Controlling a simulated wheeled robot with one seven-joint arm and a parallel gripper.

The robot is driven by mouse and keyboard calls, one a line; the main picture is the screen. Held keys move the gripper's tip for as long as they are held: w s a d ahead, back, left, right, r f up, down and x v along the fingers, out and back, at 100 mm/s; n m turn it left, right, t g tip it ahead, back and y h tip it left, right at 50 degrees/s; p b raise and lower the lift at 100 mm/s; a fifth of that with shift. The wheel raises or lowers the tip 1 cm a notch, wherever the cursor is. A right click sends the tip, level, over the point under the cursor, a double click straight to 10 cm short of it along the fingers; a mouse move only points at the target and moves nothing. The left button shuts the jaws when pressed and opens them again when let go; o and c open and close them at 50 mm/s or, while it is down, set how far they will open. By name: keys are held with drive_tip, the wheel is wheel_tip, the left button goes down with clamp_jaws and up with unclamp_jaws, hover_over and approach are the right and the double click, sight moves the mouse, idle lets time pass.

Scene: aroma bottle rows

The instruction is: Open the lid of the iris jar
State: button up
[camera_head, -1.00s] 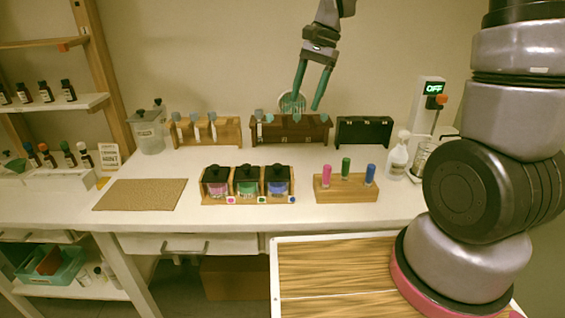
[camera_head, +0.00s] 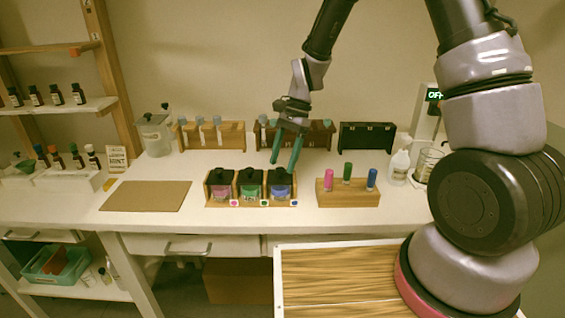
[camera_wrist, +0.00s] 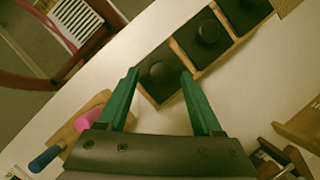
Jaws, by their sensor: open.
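Three small jars with black lids stand in a wooden rack (camera_head: 222,204): a pink jar (camera_head: 221,192), a green jar (camera_head: 250,192) and a blue-violet jar (camera_head: 281,190). No readable label shows which is iris. All three lids are on. My gripper (camera_head: 284,167) is open and empty, pointing down just above the right-hand, blue-violet jar. In the wrist view its fingers (camera_wrist: 160,73) lie on either side of that jar's black lid (camera_wrist: 158,73); contact is not visible. The middle lid (camera_wrist: 207,32) also shows there.
A wooden block (camera_head: 348,198) with pink, green and blue pegs stands just right of the jars. Behind are wooden racks (camera_head: 228,136) and a black rack (camera_head: 366,138). A spray bottle (camera_head: 399,165) stands at right.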

drive_tip(key=shift+s+a+f, duration=0.15)
drive_tip(key=shift+f, duration=0.35)
clamp_jaws()
idle(1.2)
